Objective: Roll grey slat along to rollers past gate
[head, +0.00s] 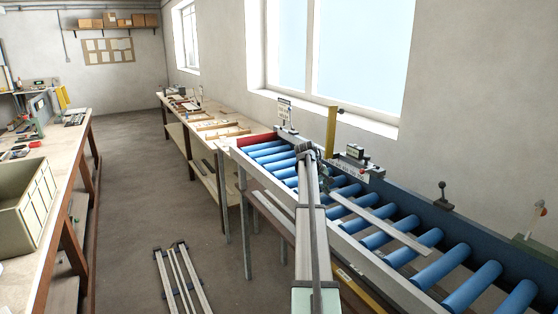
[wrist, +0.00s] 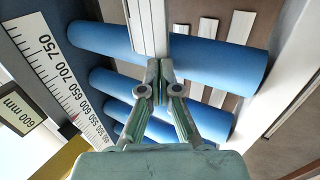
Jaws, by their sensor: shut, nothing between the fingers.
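The grey slat (head: 385,225) lies lengthwise on the blue rollers, to the right of my arm in the head view. In the wrist view the slat (wrist: 148,25) runs up from my fingertips to the top edge. My gripper (wrist: 160,72) is shut and empty, with its fingertips at the slat's near end; I cannot tell whether they touch it. In the head view my arm largely hides the gripper. A yellow upright (head: 331,132) stands at the conveyor's far side and may be the gate. The blue rollers (head: 378,235) continue towards the lower right.
A measuring scale (wrist: 62,85) and a 600 mm display (wrist: 15,110) line one side. A small control box (head: 355,152) and a black lever (head: 443,195) stand along the far rail. Benches flank the aisle, and several profiles (head: 180,278) lie low at the front.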

